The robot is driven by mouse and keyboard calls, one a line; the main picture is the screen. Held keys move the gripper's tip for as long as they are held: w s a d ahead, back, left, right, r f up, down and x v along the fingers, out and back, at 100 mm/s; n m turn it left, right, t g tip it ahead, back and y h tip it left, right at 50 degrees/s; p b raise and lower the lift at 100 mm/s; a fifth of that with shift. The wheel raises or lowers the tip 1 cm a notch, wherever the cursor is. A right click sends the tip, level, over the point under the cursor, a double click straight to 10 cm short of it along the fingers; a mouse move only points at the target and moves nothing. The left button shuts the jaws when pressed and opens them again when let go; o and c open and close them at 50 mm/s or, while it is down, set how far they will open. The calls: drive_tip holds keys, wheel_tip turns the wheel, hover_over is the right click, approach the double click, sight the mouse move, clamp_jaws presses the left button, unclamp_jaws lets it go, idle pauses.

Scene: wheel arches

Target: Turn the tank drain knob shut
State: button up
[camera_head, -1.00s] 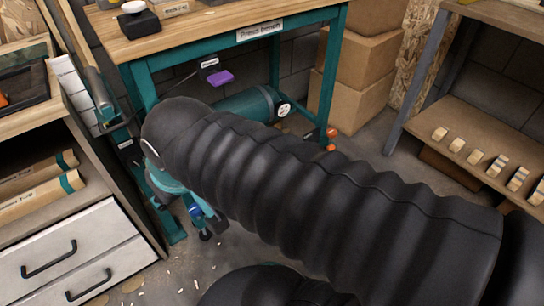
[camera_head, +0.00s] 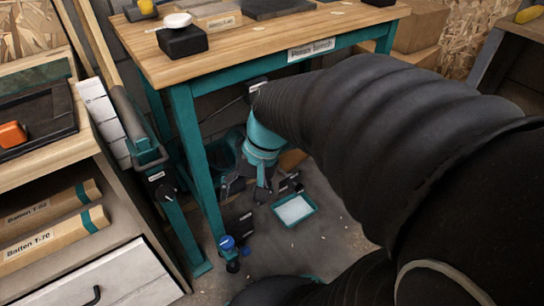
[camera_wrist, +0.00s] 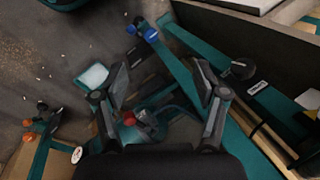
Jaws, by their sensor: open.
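In the camera_head view my gripper (camera_head: 247,193) points down under the press bench, its jaws apart. In the camera_wrist view my open gripper (camera_wrist: 160,80) has nothing between its fingers. A teal rounded body (camera_wrist: 160,108), probably the tank, lies low between the finger bases. I cannot tell which is the drain knob. In the camera_head view the tank (camera_head: 224,150) is mostly hidden behind my gripper.
The press bench (camera_head: 235,45) has teal legs close by. A teal shallow tray (camera_head: 295,209) lies on the floor. A blue knob (camera_head: 227,242) is low near the front leg. A drawer cabinet (camera_head: 95,280) stands left. Open floor (camera_head: 330,235) is right of the tray.

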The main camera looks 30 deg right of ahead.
drive_tip(key=w+d+f+m+y+b, duration=0.2)
drive_tip(key=w+d+f+m+y, duration=0.35)
drive_tip(key=f+m, duration=0.35)
drive_tip(key=m+t+h+b, duration=0.4)
drive_tip(key=m+t+h, duration=0.3)
drive_tip(key=m+t, duration=1.2)
approach(301, 191)
drive_tip(key=w, duration=0.3)
drive_tip(key=w+r+m+g, duration=0.1)
drive_tip(key=w, duration=0.3)
drive_tip(key=w+m+g+b, duration=0.1)
drive_tip(key=w, duration=0.3)
drive_tip(key=shift+a+r+h, duration=0.35)
drive_tip(key=c, duration=1.1)
drive_tip(key=shift+c, duration=0.2)
